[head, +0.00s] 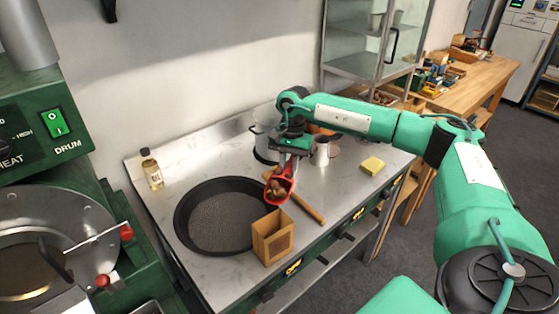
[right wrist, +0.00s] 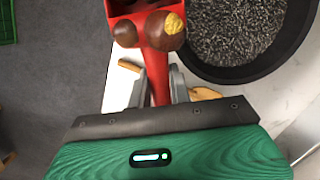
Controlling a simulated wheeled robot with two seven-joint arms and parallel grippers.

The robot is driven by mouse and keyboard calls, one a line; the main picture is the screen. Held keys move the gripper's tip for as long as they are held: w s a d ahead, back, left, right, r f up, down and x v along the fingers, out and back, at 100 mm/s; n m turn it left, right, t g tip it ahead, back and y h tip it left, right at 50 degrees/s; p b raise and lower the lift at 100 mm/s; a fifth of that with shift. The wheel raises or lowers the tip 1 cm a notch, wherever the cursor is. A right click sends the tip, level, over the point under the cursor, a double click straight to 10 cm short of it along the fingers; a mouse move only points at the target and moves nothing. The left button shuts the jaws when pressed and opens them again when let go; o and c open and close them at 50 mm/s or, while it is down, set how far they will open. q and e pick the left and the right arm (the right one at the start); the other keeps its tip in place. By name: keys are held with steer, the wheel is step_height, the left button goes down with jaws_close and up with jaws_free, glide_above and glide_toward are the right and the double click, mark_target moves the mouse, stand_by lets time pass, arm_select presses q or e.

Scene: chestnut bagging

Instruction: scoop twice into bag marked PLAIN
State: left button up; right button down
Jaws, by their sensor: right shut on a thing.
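A red scoop (head: 277,191) with several brown chestnuts (head: 276,185) in it is held by my right gripper (head: 291,158) above the steel counter. In the right wrist view, the gripper (right wrist: 158,88) is shut on the handle of the scoop (right wrist: 155,62); two chestnuts (right wrist: 164,31) show, one with a yellow patch. A tan, open-topped bag or box (head: 272,245) stands upright at the counter's front, below the scoop and apart from it. My left gripper is out of view.
A wide black pan (head: 183,222) with dark grit lies left of the bag; grit also shows in the right wrist view (right wrist: 235,30). A wooden stick (head: 308,208), metal jug (head: 321,153), yellow sponge (head: 372,165) and bottle (head: 152,172) are on the counter. A green roaster (head: 35,130) stands left.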

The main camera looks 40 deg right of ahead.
steer(key=shift+s+a+t+h+b, duration=0.25)
steer(key=shift+s+t+h+b, duration=0.3)
steer(key=shift+h, duration=0.25)
steer(key=shift+s+a+t+h, duration=0.15)
steer(key=shift+t+h, duration=0.1)
steer(key=shift+h, duration=0.15)
steer(key=a+r+t+h, duration=0.1)
steer(key=s+a+r+t+h, duration=0.1)
steer(key=r+h, duration=0.1)
steer(key=a+r+t+h, duration=0.1)
steer(key=shift+s+r+b, duration=0.3)
steer(key=shift+r+b, duration=0.05)
steer(key=shift+b, duration=0.05)
steer(key=shift+s+a+r+t+h+b, duration=0.15)
steer(key=shift+s+a+t+h+b, duration=0.15)
steer(key=shift+h+b, duration=0.2)
steer(key=shift+s+a+r+t+h+b, duration=0.1)
steer(key=shift+a+t+h+b, duration=0.1)
steer(key=shift+a+h+b, duration=0.3)
steer(key=shift+s+a+r+t+h+b, duration=0.3)
steer(key=shift+r+t+h+b, duration=0.15)
steer(key=shift+b, duration=0.35)
steer(key=shift+s+a+r+h+p, duration=0.25)
steer(key=shift+a+r+h+p, duration=0.1)
steer(key=shift+r+p, duration=0.45)
steer(key=shift+s+a+f+t+h+p, duration=0.2)
steer(key=shift+s+a+t+h+p, duration=0.15)
steer(key=shift+p, duration=0.7)
steer(key=shift+w+d, duration=0.1)
steer(key=shift+d, duration=0.05)
